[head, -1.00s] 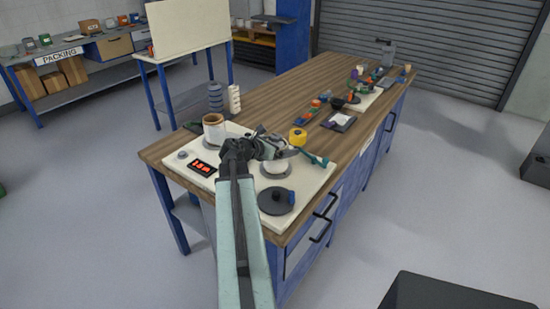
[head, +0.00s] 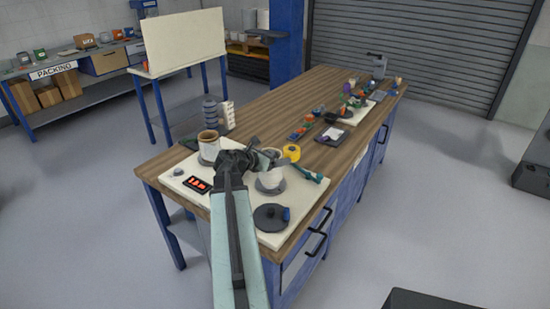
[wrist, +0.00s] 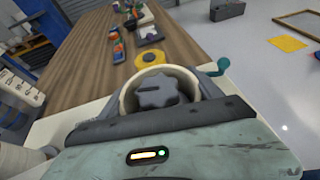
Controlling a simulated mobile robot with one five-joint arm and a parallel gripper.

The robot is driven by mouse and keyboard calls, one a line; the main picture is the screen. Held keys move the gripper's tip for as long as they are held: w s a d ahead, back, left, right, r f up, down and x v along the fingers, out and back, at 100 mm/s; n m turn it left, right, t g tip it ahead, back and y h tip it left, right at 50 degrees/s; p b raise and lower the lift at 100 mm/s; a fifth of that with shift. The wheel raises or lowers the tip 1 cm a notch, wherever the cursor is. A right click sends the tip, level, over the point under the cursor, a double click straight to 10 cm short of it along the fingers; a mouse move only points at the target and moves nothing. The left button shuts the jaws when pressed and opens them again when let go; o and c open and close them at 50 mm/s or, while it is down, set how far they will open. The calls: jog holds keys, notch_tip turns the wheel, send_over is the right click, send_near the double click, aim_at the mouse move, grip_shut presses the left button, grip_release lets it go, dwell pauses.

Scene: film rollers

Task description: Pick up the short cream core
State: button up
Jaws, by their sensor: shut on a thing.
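The short cream core (head: 271,181) is at the grey round plate (head: 263,188) on the cream mat, near the table's front edge. My gripper (head: 268,158) is over its top rim and shut on it. In the wrist view the core (wrist: 127,103) shows as an open cream ring just past my gripper, with a grey lobed hub (wrist: 155,92) inside its outline. I cannot tell how far the core stands above the plate. The fingertips are mostly hidden.
A brown-and-cream roll (head: 208,147) stands on the left of the mat. A yellow roll (head: 292,152), a teal-handled part (head: 311,174) and a dark disc (head: 271,217) are close around the core.

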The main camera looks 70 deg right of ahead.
notch_tip(320, 180, up, 15)
jog(key=p, duration=1.4)
jog(key=shift+r, duration=0.15)
